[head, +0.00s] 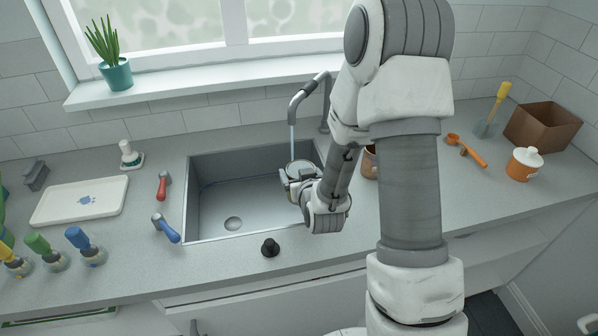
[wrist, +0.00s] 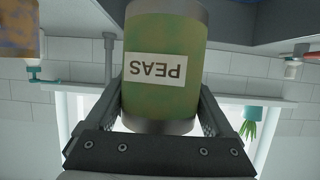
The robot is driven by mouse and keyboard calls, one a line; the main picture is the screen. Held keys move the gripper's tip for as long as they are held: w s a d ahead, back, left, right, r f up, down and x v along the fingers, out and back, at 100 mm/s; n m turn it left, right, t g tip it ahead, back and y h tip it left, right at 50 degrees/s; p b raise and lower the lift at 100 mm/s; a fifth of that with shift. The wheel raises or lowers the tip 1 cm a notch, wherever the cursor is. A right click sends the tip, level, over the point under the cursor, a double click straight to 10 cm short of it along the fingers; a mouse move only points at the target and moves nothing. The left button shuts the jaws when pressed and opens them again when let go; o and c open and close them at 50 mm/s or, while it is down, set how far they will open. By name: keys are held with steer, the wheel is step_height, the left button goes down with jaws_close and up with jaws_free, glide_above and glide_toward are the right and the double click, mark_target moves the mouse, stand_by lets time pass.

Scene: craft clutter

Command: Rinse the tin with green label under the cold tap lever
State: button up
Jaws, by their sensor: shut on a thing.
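The tin with green label (wrist: 160,70) fills the middle of the wrist view, its PEAS label upside down there. My gripper (head: 297,176) is shut on it, one finger on each side. In the head view the tin's pale round rim (head: 301,166) shows over the right part of the sink, with its body mostly hidden by my gripper. A thin water stream (head: 292,138) falls from the spout (head: 304,89) to the tin's top. The blue lever (head: 165,229), likely the cold one, lies left of the sink, below the red lever (head: 163,186).
The grey sink (head: 225,190) is otherwise empty, with a round drain. A black knob (head: 270,247) stands at its front edge. Several bottles (head: 85,246) and a white board (head: 80,201) are at left. A cardboard box (head: 543,127) and orange-white jar (head: 525,164) stand at right.

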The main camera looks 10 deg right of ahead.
steer(key=shift+w+d+f+b, duration=0.1)
steer(key=shift+f+b, duration=1.7)
steer(key=shift+f, duration=0.55)
steer(key=w+r+n+y+p, duration=0.3)
steer(key=w+r+y, duration=0.1)
steer(key=w, duration=1)
steer(key=shift+r+g, duration=0.15)
steer(key=shift+g, duration=0.15)
steer(key=shift+s, duration=0.15)
steer(key=s+d, duration=0.2)
steer(key=s, duration=0.5)
steer(key=shift+b, duration=0.35)
steer(key=shift+d, duration=0.1)
steer(key=shift+s, duration=0.1)
